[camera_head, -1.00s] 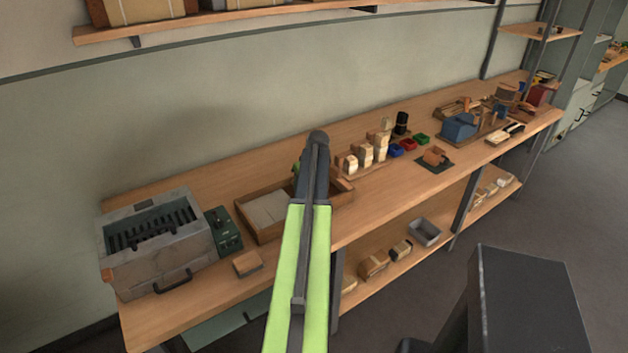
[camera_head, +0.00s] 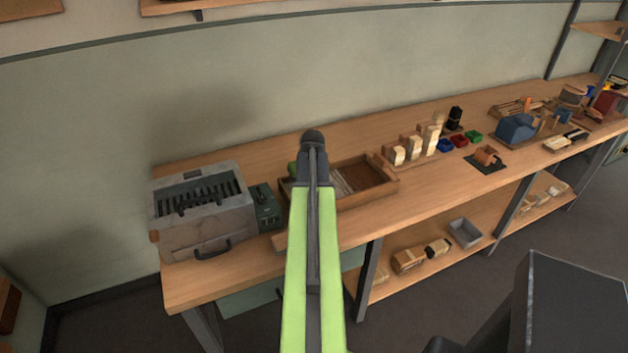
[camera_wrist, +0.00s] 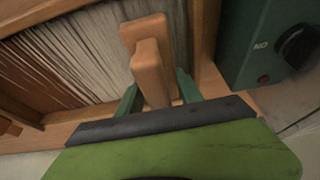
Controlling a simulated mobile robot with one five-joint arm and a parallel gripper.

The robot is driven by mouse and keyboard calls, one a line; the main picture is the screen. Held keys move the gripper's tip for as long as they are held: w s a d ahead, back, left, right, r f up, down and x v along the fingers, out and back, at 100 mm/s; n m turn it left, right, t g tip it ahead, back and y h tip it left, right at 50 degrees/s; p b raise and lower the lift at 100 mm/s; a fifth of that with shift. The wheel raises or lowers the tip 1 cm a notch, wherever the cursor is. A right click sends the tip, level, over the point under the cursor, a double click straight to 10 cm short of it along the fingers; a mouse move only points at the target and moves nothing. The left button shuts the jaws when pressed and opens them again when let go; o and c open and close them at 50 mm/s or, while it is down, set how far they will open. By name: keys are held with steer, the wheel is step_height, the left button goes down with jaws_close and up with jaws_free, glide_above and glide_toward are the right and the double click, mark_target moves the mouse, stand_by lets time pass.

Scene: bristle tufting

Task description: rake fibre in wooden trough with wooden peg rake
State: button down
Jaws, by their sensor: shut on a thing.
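The wooden trough (camera_head: 398,187) stands on the bench in the head view, partly behind my arm. Pale fibre (camera_head: 352,178) lies in it, with bare brown floor at its right end. In the wrist view, grey-white strands (camera_wrist: 85,55) run lengthwise beside the trough wall (camera_wrist: 205,45). My gripper (camera_wrist: 157,92) has green fingers shut on the wooden peg rake (camera_wrist: 150,62). The rake's crosspiece is over the fibre near the wall by the green box. Its pegs are hidden, so I cannot tell whether they touch the fibre. In the head view my arm mostly hides the gripper and rake.
A green control box (camera_wrist: 262,40) with a black dial stands close to the trough. Left of it is a grey slotted machine (camera_head: 205,215). Stepped wooden blocks (camera_head: 415,147) and small coloured bins (camera_head: 460,141) stand to the right. The bench front right of the trough is clear.

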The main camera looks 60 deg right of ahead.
steer(key=shift+w+a, duration=0.3)
steer(key=shift+a, duration=0.1)
steer(key=shift+a, duration=0.1)
steer(key=shift+w+a, duration=0.4)
steer(key=shift+a, duration=0.05)
steer(key=shift+d, duration=0.1)
steer(key=s+d, duration=0.5)
steer(key=d, duration=0.2)
steer(key=s+d, duration=0.6)
steer(key=d, duration=0.2)
steer(key=s+d, duration=0.6)
steer(key=d, duration=0.2)
steer(key=shift+s+d, duration=0.1)
